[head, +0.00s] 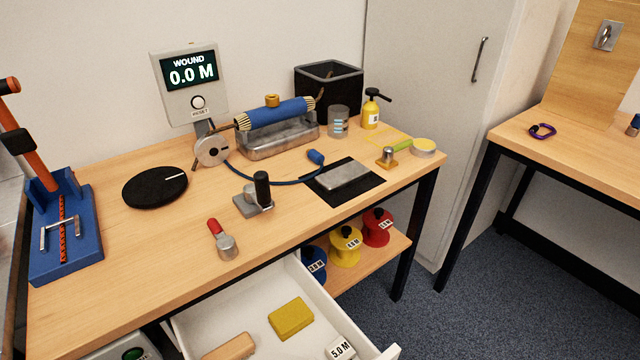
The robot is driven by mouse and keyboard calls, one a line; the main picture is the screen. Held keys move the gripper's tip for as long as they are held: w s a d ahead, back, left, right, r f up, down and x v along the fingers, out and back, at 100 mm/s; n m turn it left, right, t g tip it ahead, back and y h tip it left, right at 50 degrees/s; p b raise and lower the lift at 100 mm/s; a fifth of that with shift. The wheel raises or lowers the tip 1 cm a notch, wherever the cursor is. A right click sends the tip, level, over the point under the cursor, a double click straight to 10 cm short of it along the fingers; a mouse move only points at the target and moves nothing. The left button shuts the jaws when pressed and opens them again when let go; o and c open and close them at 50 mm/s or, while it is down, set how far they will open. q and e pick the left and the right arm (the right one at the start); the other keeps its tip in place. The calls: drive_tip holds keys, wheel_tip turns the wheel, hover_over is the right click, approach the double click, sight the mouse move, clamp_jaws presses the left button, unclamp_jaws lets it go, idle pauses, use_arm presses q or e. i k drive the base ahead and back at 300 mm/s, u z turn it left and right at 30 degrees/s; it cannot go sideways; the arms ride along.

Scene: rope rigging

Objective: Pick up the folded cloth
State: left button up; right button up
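A yellow folded block (290,318), which looks like the folded cloth, lies flat in the open white drawer (190,335) below the bench's front edge. Neither of my grippers shows in the head view.
The drawer sticks out in front of the wooden bench (140,230). A red-handled tool (221,240) and a black-knobbed clamp (256,197) stand near the bench front. Coloured spools (345,246) sit on a shelf right of the drawer. A blue lever tool (68,235) stands left.

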sight(288, 320)
drive_tip(key=u, duration=0.45)
drive_tip(key=k, duration=0.9)
drive_tip(key=z, duration=0.2)
drive_tip(key=i, duration=0.35)
drive_tip(key=z, duration=0.2)
